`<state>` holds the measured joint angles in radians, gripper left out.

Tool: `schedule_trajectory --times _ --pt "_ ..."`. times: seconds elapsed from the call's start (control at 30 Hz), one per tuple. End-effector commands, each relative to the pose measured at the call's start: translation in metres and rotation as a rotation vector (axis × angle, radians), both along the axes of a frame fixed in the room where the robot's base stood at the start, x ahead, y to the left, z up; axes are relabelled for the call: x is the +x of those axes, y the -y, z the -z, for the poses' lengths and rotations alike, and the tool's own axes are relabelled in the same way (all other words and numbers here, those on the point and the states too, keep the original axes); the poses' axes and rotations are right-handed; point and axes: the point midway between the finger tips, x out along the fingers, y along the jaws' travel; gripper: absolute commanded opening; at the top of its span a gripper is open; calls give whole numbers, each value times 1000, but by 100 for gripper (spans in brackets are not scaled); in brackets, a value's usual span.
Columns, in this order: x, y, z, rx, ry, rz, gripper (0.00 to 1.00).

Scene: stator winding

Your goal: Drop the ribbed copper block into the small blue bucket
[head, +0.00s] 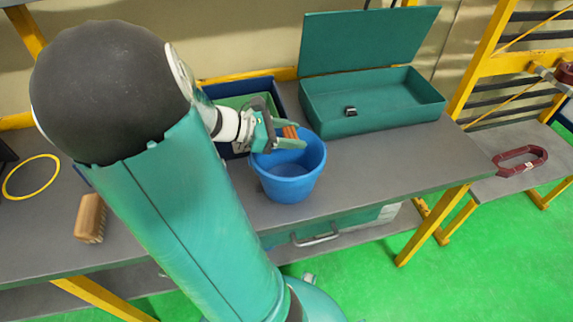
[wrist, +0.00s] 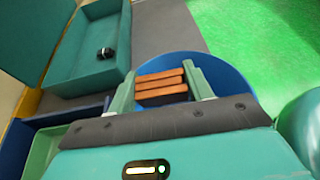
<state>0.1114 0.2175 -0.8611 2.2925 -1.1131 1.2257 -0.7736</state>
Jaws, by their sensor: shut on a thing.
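The ribbed copper block (wrist: 160,86) is orange-brown with parallel ribs. It sits between the two green fingers of my gripper (wrist: 163,83) in the wrist view. In the head view my gripper (head: 289,139) is shut on the block (head: 291,132), over the opening of the small blue bucket (head: 289,185). The bucket stands upright on the grey bench. In the wrist view the bucket (wrist: 225,75) shows behind and around the fingers. The gripper hides part of the bucket's rim and inside, so the block's exact height against the rim is hard to tell.
An open teal box (head: 400,110) with a small dark part (head: 350,111) stands behind and right of the bucket. A blue tray (head: 235,85) with a green inside lies behind the gripper. A brush (head: 90,218) and a yellow ring (head: 30,177) lie left. Bench right of the bucket is clear.

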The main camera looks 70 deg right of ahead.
Motion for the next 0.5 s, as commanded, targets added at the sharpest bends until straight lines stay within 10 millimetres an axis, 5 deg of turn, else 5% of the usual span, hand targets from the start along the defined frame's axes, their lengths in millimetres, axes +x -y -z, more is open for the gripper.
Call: schedule_trajectory --times 0.47,0.5 --pt "3 -1 14 -1 0 0 19" --pt "3 -2 14 0 0 0 59"
